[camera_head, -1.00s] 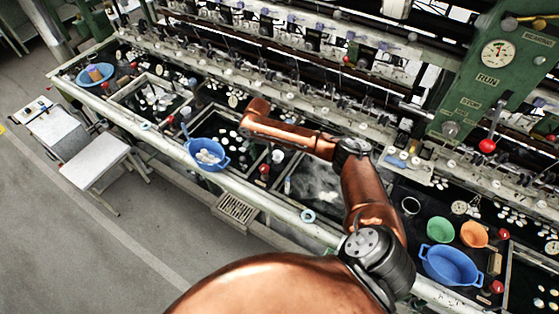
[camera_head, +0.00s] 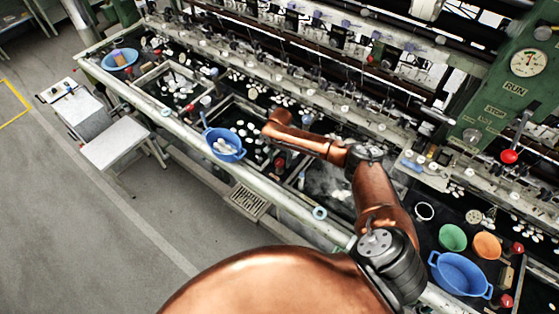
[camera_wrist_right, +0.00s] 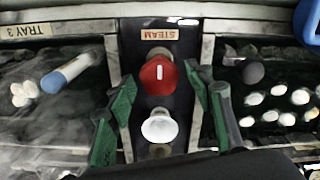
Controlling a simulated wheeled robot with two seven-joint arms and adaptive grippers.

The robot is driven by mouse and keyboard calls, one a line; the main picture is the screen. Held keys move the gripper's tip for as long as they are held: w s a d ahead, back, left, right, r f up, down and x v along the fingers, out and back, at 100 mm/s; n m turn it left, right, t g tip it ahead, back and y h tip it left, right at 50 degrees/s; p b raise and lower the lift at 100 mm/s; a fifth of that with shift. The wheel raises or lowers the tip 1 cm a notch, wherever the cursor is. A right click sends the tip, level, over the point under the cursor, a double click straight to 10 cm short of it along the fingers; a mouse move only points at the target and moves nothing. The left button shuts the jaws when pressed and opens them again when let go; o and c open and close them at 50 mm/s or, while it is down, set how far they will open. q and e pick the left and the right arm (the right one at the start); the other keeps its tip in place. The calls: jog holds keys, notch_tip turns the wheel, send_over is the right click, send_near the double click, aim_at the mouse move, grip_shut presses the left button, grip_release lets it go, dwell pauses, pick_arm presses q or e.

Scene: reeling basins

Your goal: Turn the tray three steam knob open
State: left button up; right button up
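The steam knob (camera_wrist_right: 158,76) is red with a white mark running up and down in the right wrist view. It sits on a dark panel below an upside-down STEAM label (camera_wrist_right: 156,50). A TRAY 3 label (camera_wrist_right: 30,31) is at the upper left. My right gripper (camera_wrist_right: 160,84) is open, its green fingers on either side of the knob with gaps visible on both sides. Contact cannot be seen. In the head view my right forearm reaches over the basins, and its fingers are not clear there. My left gripper is not in view.
A white round knob (camera_wrist_right: 159,127) sits just below the red one. Basins with pale cocoons lie on both sides. A blue bowl (camera_head: 224,144) stands at the bench's front edge. A blue tub (camera_head: 460,274), green bowl (camera_head: 452,237) and orange bowl (camera_head: 487,245) stand at right.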

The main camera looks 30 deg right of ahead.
jog(key=c, duration=0.5)
jog(key=shift+c, duration=2.6)
jog(key=n+p, duration=0.2)
jog(key=n, duration=0.1)
jog(key=shift+r+n, duration=0.1)
jog(key=shift+n, duration=0.3)
jog(key=n+p, duration=0.1)
jog(key=n, duration=0.2)
jog(key=shift+p, duration=0.35)
jog(key=n+p, duration=0.1)
jog(key=n, duration=0.4)
jog(key=shift+s, duration=0.1)
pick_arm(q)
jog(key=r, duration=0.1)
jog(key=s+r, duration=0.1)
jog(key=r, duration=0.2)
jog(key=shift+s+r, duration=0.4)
pick_arm(e)
jog(key=n, duration=0.5)
jog(key=shift+n, duration=0.3)
